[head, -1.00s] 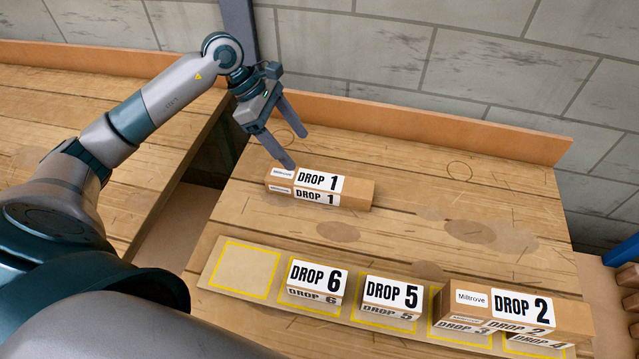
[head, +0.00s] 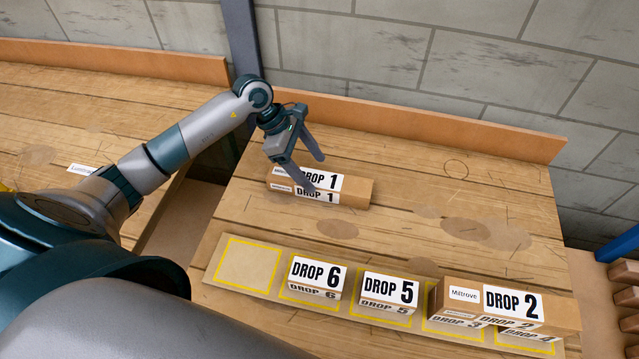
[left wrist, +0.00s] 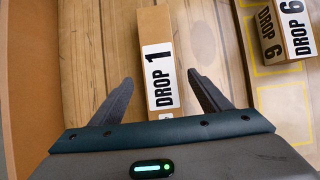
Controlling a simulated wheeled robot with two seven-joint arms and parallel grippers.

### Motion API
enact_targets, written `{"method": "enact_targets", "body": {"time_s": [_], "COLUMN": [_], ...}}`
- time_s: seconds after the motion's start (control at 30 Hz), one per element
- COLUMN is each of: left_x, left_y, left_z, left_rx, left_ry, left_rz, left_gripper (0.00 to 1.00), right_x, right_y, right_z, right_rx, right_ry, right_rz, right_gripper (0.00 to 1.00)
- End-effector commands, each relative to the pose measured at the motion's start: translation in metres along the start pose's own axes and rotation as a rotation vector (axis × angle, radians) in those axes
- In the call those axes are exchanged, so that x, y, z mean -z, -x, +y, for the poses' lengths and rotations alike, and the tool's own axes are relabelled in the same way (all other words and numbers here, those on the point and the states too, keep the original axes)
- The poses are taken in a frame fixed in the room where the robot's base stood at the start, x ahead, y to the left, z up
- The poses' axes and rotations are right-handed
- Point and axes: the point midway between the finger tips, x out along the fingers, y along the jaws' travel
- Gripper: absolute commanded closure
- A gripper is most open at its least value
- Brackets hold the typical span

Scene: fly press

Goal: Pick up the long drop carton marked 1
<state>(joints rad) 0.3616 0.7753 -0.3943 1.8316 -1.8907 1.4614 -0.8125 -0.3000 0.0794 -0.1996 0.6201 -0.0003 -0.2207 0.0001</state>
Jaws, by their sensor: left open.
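In the left wrist view the two fingers of my left gripper (left wrist: 160,88) stand apart on either side of the carton, with a gap on each side. My right gripper is not in view.
A board (head: 232,284) with yellow-outlined spaces lies along the front. On it stand cartons DROP 6 (head: 318,274) and DROP 5 (head: 389,290). The long carton DROP 2 (head: 512,303) lies across others at the right. A raised wooden edge (head: 420,122) runs along the back.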

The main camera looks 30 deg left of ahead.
Motion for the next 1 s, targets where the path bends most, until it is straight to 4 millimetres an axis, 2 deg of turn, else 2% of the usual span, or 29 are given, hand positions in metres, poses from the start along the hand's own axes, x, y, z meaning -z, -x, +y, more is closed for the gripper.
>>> {"method": "enact_targets", "body": {"time_s": [0.23, 0.4, 0.6, 1.0], "left_x": [0.0, 0.002, 0.004, 0.005], "left_y": [-0.009, -0.027, -0.048, -0.052], "left_z": [-0.001, -0.002, -0.001, -0.001], "left_rx": [0.001, 0.003, 0.0, -0.001], "left_ry": [0.002, 0.003, 0.001, 0.0], "left_rz": [-0.001, -0.002, -0.001, 0.0], "left_gripper": [0.3, 0.3, 0.3, 0.3], "right_x": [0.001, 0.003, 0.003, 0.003], "right_y": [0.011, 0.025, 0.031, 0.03], "right_z": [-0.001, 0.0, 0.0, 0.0], "right_rx": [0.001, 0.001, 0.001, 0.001], "right_ry": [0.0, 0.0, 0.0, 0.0], "right_rz": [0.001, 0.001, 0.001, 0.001], "right_gripper": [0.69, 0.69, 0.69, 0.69]}}
